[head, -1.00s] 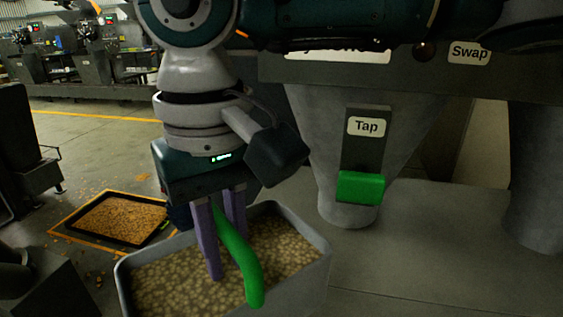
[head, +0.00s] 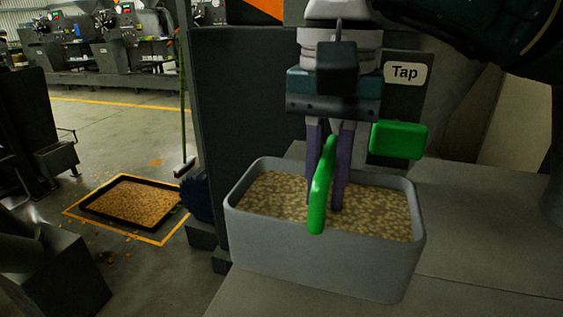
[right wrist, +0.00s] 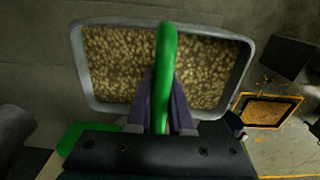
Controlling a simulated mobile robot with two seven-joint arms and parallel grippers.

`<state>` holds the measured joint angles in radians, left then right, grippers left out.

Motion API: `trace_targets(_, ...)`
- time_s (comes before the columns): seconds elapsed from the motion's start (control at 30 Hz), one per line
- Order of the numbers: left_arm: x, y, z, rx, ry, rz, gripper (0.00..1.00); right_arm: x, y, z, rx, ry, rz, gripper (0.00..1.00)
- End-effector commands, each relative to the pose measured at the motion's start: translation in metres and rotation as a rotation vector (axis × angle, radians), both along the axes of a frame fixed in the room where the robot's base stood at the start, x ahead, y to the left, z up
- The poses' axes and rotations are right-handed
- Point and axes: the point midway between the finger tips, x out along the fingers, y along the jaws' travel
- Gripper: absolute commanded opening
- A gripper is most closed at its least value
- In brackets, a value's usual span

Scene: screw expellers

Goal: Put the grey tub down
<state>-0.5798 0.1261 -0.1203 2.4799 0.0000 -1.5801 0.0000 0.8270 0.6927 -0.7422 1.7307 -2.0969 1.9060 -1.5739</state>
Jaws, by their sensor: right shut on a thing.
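The grey tub (head: 320,262), filled with pale tan pieces, is level at the centre of the head view, over the grey ledge (head: 470,240). A green handle (head: 320,190) arches over it. My right gripper (head: 325,207) comes down from above, shut on this handle. In the right wrist view the handle (right wrist: 166,70) runs between the purple fingers, with the tub rim (right wrist: 86,75) around the contents. I cannot tell whether the tub's underside touches the ledge. My left gripper is not in view.
The tap's green lever (head: 399,139) is just right of my right gripper, under the "Tap" label (head: 404,73). The ledge right of the tub is bare. A black tray (head: 98,212) of tan pieces lies inside an orange floor marking at left.

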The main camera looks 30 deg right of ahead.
Motion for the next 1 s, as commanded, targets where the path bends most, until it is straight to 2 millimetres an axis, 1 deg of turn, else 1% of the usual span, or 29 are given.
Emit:
trace_targets(0.2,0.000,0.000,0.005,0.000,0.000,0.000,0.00,-0.002,-0.001,-0.041,-0.001,0.006,-0.013,0.00)
trace_targets(0.37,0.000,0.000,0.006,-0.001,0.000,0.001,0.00,-0.001,-0.001,-0.059,0.000,0.003,-0.010,0.00)
trace_targets(0.5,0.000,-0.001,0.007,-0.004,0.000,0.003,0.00,-0.001,0.000,-0.080,0.000,0.004,-0.010,0.00)
trace_targets(0.6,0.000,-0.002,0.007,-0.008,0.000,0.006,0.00,-0.001,-0.001,-0.092,0.000,0.003,-0.009,0.00)
trace_targets(0.7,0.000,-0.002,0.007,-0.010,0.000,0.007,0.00,0.000,-0.001,-0.095,-0.001,-0.001,-0.007,0.00)
trace_targets(0.87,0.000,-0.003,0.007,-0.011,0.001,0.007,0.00,0.000,-0.001,-0.094,-0.001,-0.001,-0.006,0.00)
trace_targets(1.0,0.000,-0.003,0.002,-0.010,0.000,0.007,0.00,0.000,-0.001,-0.098,-0.002,-0.001,-0.006,0.00)
